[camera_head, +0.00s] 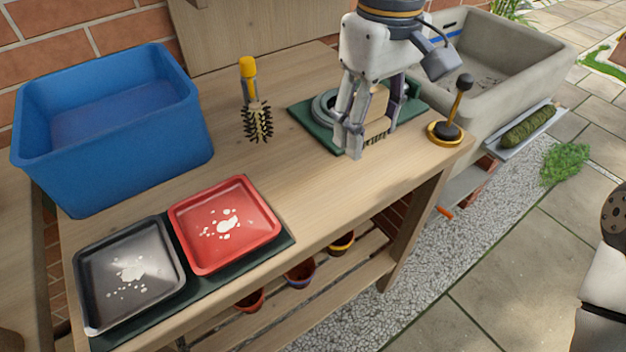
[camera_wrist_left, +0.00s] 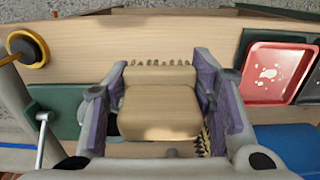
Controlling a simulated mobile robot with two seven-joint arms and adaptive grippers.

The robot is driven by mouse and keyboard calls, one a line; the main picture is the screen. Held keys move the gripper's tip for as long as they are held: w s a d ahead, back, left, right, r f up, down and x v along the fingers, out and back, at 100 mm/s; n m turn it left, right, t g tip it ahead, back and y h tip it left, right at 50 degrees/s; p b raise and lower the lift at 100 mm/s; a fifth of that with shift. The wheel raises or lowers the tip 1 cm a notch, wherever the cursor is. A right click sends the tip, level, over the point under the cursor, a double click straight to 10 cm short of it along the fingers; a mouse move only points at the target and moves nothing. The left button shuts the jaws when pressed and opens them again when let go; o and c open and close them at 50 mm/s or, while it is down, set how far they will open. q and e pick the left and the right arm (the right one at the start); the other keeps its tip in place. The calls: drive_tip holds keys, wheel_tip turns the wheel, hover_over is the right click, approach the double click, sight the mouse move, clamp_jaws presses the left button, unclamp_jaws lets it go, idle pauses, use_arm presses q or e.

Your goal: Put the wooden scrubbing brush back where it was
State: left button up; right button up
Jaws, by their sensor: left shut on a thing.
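The wooden scrubbing brush (camera_head: 377,106) is a pale wood block with short bristles. My left gripper (camera_head: 364,143) is shut on it, near the right end of the bench and over the front part of a green mat (camera_head: 308,116). In the left wrist view the brush (camera_wrist_left: 160,105) sits between the two fingers of the gripper (camera_wrist_left: 160,80), with a row of bristles along its far edge. I cannot tell whether the brush touches the surface below. My right gripper is not seen.
A grey ring-shaped item (camera_head: 322,106) lies on the mat, partly hidden. A black-and-brass plunger-like tool (camera_head: 451,130) stands to the right. A yellow-handled bottle brush (camera_head: 257,115), red tray (camera_head: 258,245), black tray (camera_head: 90,285) and blue bin (camera_head: 130,160) are left. Bench between is clear.

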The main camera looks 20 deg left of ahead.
use_arm(q)
drive_tip(key=s+a, duration=0.2)
drive_tip(key=a, duration=0.1)
hover_over(313, 202)
wheel_tip(313, 202, down, 7)
drive_tip(key=shift+d+r+p, duration=0.15)
drive_tip(key=shift+p, duration=0.2)
wheel_tip(313, 202, down, 4)
drive_tip(key=shift+s+r, duration=0.1)
drive_tip(key=shift+r, duration=0.1)
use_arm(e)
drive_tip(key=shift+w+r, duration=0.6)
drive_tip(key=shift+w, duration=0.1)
use_arm(q)
drive_tip(key=o, duration=1.1)
drive_tip(key=shift+f, duration=0.1)
